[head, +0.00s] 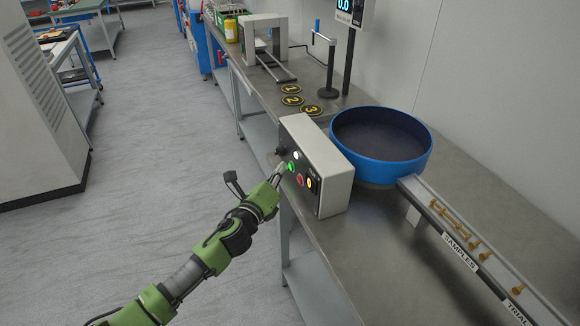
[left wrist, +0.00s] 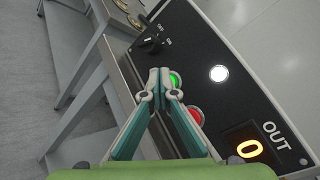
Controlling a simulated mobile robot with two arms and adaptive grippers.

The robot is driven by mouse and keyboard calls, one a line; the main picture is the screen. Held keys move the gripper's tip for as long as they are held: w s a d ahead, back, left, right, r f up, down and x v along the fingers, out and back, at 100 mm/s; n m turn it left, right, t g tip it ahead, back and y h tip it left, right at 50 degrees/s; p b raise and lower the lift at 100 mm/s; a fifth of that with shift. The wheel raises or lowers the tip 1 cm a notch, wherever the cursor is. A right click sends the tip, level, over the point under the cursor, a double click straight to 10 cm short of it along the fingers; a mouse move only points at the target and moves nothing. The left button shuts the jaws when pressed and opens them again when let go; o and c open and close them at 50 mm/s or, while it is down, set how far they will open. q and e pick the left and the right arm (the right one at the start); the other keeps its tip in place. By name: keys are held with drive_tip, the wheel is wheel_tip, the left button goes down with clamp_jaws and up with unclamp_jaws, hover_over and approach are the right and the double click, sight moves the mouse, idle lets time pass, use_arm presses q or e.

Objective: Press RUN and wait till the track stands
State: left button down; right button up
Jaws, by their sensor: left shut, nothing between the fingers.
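The control box (head: 318,165) stands at the front edge of the steel bench. Its dark face carries a lit green button (head: 291,166), a red button (head: 300,180), a lit white lamp (head: 296,155) and an orange OUT display. In the left wrist view the display (left wrist: 249,149) reads 0, and a knob (left wrist: 150,45) is marked OFF and ON. My left gripper (head: 279,171) is shut and empty, its tips at the green button; contact cannot be told. The green button (left wrist: 174,79) is partly hidden behind the fingertips. The track (head: 465,240), labelled SAMPLES and TRIAL, holds several brass pieces. My right gripper is not in view.
A blue round bowl (head: 425,160) stands behind the box and joins the track. Discs numbered 1, 2 and 3 (head: 292,100) lie on the bench beyond the box. A grey frame (head: 265,40) and a black post (head: 330,75) stand farther back.

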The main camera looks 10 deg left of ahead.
use_arm(q)
drive_tip(key=shift+s+a, duration=0.25)
drive_tip(key=shift+a, duration=0.15)
drive_tip(key=shift+a, duration=0.1)
drive_tip(key=shift+s+a+p, duration=0.2)
drive_tip(key=shift+s+a, duration=0.5)
drive_tip(key=shift+a, duration=0.3)
drive_tip(key=shift+s+a+p, duration=0.15)
drive_tip(key=shift+s+a, duration=0.55)
drive_tip(key=shift+a, duration=0.25)
drive_tip(key=shift+f, duration=0.1)
